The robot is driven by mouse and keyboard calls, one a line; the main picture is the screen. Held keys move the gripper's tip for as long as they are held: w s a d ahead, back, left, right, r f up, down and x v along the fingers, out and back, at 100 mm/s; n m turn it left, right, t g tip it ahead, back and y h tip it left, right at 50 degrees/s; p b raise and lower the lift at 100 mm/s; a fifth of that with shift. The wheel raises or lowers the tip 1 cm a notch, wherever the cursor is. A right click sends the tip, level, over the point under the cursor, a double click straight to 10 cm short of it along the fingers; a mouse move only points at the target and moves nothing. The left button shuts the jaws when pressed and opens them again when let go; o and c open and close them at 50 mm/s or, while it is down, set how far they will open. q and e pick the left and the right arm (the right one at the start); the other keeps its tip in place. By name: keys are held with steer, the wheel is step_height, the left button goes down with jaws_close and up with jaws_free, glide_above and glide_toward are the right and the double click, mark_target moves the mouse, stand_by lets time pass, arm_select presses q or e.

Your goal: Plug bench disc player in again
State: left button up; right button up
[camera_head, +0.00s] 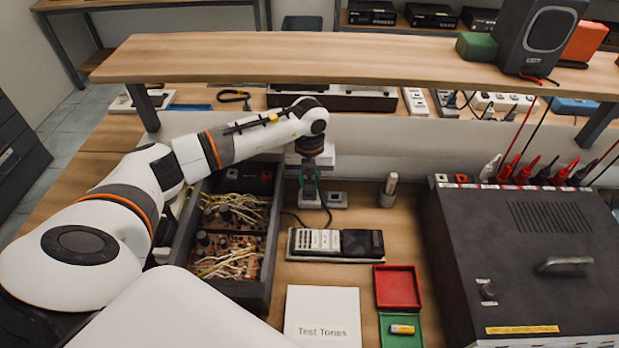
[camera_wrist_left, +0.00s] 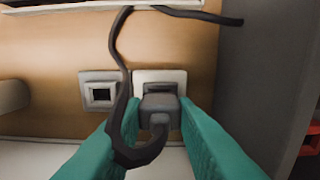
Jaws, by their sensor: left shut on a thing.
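My left gripper (camera_head: 309,198) points down behind the flat device. Its teal fingers are shut on a dark grey plug (camera_wrist_left: 160,105) in the left wrist view (camera_wrist_left: 160,125). The plug is over a white-rimmed socket plate (camera_wrist_left: 145,78); I cannot tell whether it is fully seated. A dark cable (camera_wrist_left: 122,80) loops from the plug toward the flat device. A second socket (camera_wrist_left: 100,93) with a square black opening is beside it and empty; it also shows in the head view (camera_head: 337,200). The flat device (camera_head: 335,243) has white buttons and a black panel. My right gripper is not in view.
A crate (camera_head: 272,235) of wired circuit boards stands close left of my gripper. A metal cylinder (camera_head: 389,190) stands to the right. A large dark box (camera_head: 530,250) with red and black leads fills the right. A shelf (camera_head: 340,57) overhangs behind. A "Test Tones" sleeve (camera_head: 322,310) lies in front.

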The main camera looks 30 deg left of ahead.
arm_select(q)
steer(key=shift+f, duration=0.25)
stand_by(0.5)
steer(key=shift+f+b, duration=0.25)
steer(key=shift+b, duration=0.15)
stand_by(1.4)
steer(key=o, duration=1)
step_height(320, 180, up, 17)
steer(key=shift+p, duration=1)
